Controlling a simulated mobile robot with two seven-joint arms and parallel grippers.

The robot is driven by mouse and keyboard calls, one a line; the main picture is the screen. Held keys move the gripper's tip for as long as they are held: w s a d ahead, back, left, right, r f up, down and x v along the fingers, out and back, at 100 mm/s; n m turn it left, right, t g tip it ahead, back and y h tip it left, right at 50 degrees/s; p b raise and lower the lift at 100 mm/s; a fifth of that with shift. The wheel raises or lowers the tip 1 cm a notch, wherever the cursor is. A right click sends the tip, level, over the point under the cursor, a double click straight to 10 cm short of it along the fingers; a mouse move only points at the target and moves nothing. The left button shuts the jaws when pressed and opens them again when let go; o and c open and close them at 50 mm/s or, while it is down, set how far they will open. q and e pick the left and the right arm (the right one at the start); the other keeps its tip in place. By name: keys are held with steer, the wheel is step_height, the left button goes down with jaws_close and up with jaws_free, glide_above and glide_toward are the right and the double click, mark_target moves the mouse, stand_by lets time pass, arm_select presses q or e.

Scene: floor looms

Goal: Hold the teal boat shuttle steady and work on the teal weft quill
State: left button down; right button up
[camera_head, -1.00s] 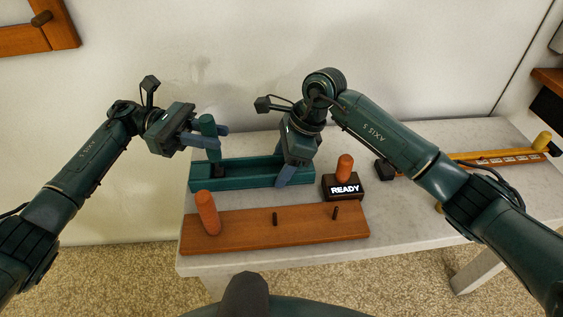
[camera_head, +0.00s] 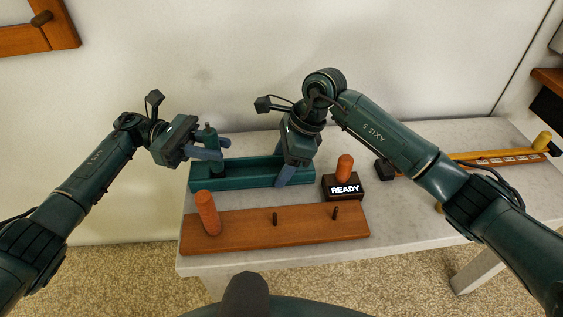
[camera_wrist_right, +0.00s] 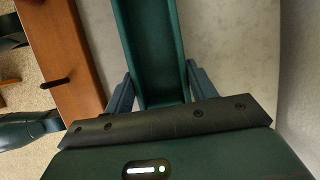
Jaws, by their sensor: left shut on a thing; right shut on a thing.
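The teal boat shuttle (camera_head: 250,174) lies on the table as a long open trough. My right gripper (camera_head: 288,176) is shut across its right part. In the right wrist view the shuttle (camera_wrist_right: 150,45) runs between the two fingers (camera_wrist_right: 160,88). My left gripper (camera_head: 214,150) is shut on the teal weft quill (camera_head: 210,137), which stands upright at the shuttle's left end. A thin dark tip shows at the quill's top.
A wooden board (camera_head: 270,229) in front holds an orange quill (camera_head: 207,212) and two bare pegs. A dark block (camera_head: 344,188) reading READY carries another orange quill (camera_head: 345,167). Bare tabletop (camera_head: 410,225) shows at the front right.

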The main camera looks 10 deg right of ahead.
arm_select(q)
steer(key=shift+f, duration=0.55)
steer(key=c, duration=1.1)
jaws_free()
steer(key=shift+v, duration=3.7)
arm_select(e)
steer(key=o, duration=1.3)
